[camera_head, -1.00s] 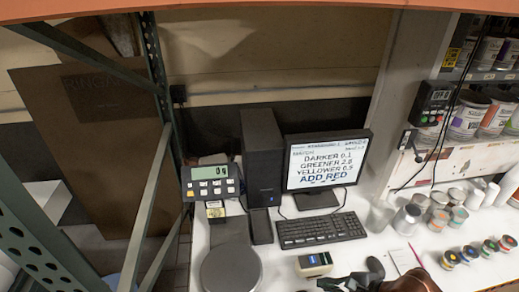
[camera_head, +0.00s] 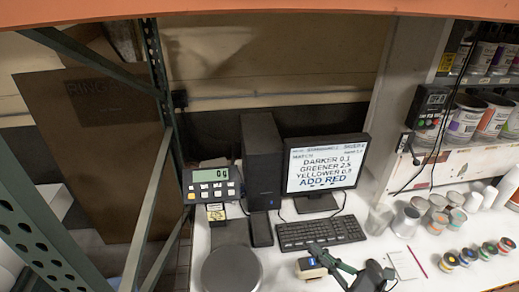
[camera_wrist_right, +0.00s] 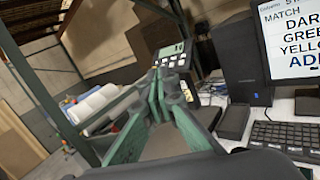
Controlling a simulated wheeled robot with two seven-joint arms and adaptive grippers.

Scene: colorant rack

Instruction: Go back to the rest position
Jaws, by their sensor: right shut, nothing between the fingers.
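My left gripper is in neither view.
On the table are a round scale plate (camera_head: 231,270), a scale display (camera_head: 212,184), a black computer tower (camera_head: 262,160), a monitor (camera_head: 326,163) and a keyboard (camera_head: 320,232). Cups (camera_head: 407,221) and several small paint pots (camera_head: 468,253) stand at right. A green rack post (camera_head: 45,235) is at left.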

